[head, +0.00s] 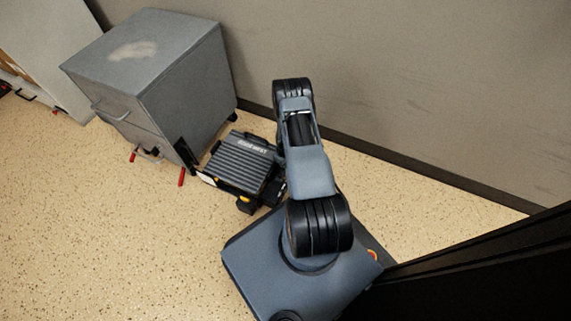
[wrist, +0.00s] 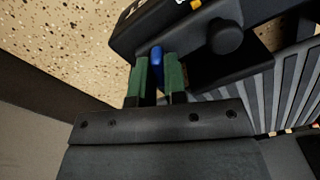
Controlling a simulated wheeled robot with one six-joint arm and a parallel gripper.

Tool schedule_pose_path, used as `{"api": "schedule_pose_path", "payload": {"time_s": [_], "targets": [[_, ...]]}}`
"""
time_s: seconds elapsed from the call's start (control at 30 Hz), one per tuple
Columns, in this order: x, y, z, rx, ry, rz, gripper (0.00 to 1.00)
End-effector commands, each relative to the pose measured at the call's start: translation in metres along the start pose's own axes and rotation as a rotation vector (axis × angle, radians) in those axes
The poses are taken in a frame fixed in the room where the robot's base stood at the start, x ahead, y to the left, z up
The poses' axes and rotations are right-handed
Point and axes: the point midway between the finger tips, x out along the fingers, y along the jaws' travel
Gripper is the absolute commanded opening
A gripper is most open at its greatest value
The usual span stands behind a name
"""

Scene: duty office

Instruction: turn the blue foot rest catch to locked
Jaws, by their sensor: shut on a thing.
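The foot rest (head: 243,161) is a dark unit with a ribbed grey top, standing on the floor beside the grey cabinet. In the wrist view its ribbed top (wrist: 285,88) shows at the right, next to its black side frame (wrist: 150,27). The blue catch (wrist: 157,62) shows between the two green fingers of my gripper (wrist: 159,75), which is shut on it. Part of the catch is hidden by the fingers. I cannot read the catch's position. In the head view my arm hides the gripper and the catch.
A grey cabinet (head: 155,75) with a handle and red-tipped feet stands left of the foot rest. A wall (head: 400,90) with a dark skirting runs behind. A black panel (head: 490,262) is at the lower right. Speckled floor (head: 90,230) is clear at the lower left.

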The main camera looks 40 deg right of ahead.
Motion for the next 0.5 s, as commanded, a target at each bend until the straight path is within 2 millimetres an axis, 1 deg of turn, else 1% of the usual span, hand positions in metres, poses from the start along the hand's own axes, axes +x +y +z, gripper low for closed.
{"api": "schedule_pose_path", "payload": {"time_s": [0.5], "targets": [[0.0007,0.0001,-0.0006,0.49,0.001,0.0,0.0]]}}
